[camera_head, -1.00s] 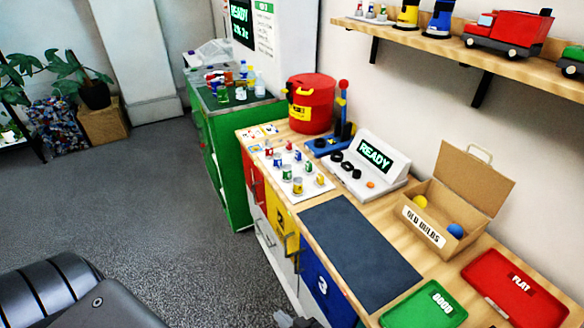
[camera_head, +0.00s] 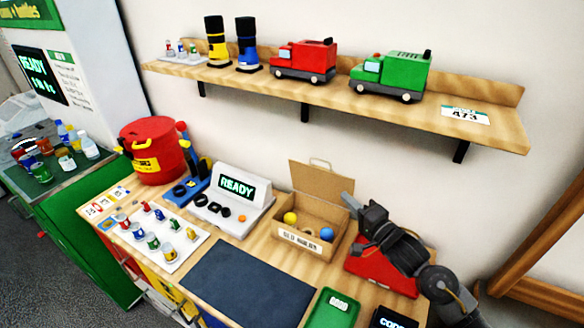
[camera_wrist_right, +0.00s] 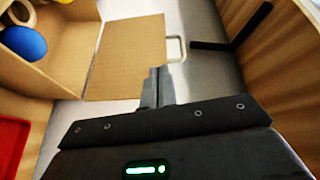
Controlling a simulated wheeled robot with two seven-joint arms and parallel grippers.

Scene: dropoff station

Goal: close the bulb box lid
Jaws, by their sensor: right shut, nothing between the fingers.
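The cardboard bulb box (camera_head: 297,240), labelled "OLD BULBS", stands open on the bench with a yellow bulb (camera_head: 290,217) and a blue bulb (camera_head: 327,234) inside. Its lid (camera_head: 318,182) is raised at the back, with a pale handle (camera_head: 320,162) on its top edge. In the right wrist view the lid (camera_wrist_right: 128,58) and handle (camera_wrist_right: 176,48) lie beyond the fingers. My right gripper (camera_head: 347,200) is shut and empty, at the right side of the lid; contact cannot be told. In the right wrist view its fingertips (camera_wrist_right: 154,84) are close to the lid's edge. My left gripper is out of view.
A shelf (camera_head: 460,125) with toy trucks hangs above the box. A red tray (camera_head: 375,272) lies under my right arm, and a green tray (camera_head: 332,310) lies in front. The white READY console (camera_head: 232,205) stands left of the box. The dark mat (camera_head: 245,285) is bare.

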